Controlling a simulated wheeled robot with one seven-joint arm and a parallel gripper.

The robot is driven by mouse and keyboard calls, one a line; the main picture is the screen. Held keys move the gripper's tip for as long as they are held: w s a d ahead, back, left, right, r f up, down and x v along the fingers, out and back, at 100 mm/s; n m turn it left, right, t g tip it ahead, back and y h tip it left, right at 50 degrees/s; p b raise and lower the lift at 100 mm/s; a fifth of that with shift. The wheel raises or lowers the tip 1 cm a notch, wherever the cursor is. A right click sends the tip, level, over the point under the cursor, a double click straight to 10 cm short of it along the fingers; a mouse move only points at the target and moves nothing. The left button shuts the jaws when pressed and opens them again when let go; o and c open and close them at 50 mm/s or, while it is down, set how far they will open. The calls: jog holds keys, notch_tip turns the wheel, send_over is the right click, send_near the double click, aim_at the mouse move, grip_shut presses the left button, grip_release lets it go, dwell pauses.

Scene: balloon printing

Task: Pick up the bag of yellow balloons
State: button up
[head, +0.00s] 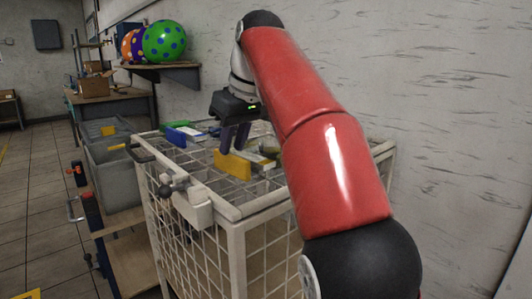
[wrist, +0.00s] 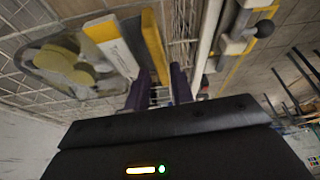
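The bag of yellow balloons (wrist: 65,62) is a clear pouch with pale yellow shapes inside, at the upper left of the wrist view. It has a yellow-and-white card (wrist: 112,45) at one end.
Blue (head: 176,136) and green (head: 188,130) pieces with other packs lie farther back on the cage top. A grey bin (head: 112,165) stands left of the cage. Large dotted balloons (head: 165,42) sit on a wall shelf. The wall is close on the right.

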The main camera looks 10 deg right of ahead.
aim_at(231, 155)
jog(key=shift+x, duration=2)
jog(key=shift+s+d+f, duration=0.15)
jog(key=shift+s+f, duration=0.05)
grip_shut()
